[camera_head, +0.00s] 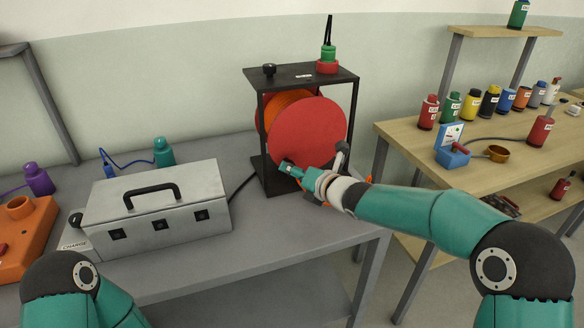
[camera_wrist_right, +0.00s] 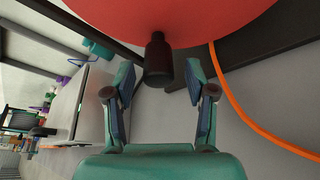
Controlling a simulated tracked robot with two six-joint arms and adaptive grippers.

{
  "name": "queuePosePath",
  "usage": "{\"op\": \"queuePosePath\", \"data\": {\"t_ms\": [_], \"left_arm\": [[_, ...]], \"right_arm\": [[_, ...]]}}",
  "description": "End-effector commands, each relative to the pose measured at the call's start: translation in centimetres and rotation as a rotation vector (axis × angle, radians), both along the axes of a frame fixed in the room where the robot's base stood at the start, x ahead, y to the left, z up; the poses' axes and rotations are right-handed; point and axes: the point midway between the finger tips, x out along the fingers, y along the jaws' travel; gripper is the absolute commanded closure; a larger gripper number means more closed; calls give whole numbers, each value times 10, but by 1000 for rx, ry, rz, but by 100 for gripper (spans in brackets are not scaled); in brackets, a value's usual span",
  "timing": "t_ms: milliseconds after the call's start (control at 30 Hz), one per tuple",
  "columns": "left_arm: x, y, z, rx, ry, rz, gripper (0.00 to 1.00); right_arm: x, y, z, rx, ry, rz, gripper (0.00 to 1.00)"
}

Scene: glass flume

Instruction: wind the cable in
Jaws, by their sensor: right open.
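The cable reel has a red disc (camera_head: 308,130) with orange cable (camera_head: 285,106) wound behind it, inside a black open frame (camera_head: 356,104). In the right wrist view, the red disc (camera_wrist_right: 190,18) fills the top, and a dark crank knob (camera_wrist_right: 158,58) sticks out from it. My right gripper (camera_head: 316,163) is at the lower front of the disc. In the wrist view it (camera_wrist_right: 160,80) is open, with the knob between its fingertips and gaps on both sides. The knob cannot be made out in the head view. My left gripper is out of view.
An orange cable length (camera_wrist_right: 245,110) hangs at the right of the wrist view. A grey metal case (camera_head: 165,215) stands left of the reel on the grey table (camera_head: 265,240). A wooden bench (camera_head: 405,140) with several bottles is at the right.

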Motion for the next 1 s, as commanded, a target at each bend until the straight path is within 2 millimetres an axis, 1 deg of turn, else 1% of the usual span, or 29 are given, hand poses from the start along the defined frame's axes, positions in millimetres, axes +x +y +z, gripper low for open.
{"op": "queuePosePath", "data": {"t_ms": [33,200,500,533,767,800,867,1000], "left_arm": [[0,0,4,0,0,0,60],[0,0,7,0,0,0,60],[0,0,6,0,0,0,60],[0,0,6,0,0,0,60],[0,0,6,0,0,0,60],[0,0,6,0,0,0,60],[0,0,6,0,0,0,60],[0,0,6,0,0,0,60]], "right_arm": [[5,4,0,0,1,1,44],[14,10,-4,1,0,1,44],[15,11,-6,1,0,1,44],[15,11,-6,1,0,1,46],[15,11,-5,1,0,1,84],[15,11,-5,1,0,1,91],[15,11,-6,1,0,1,100],[15,10,-6,1,0,0,100]]}}
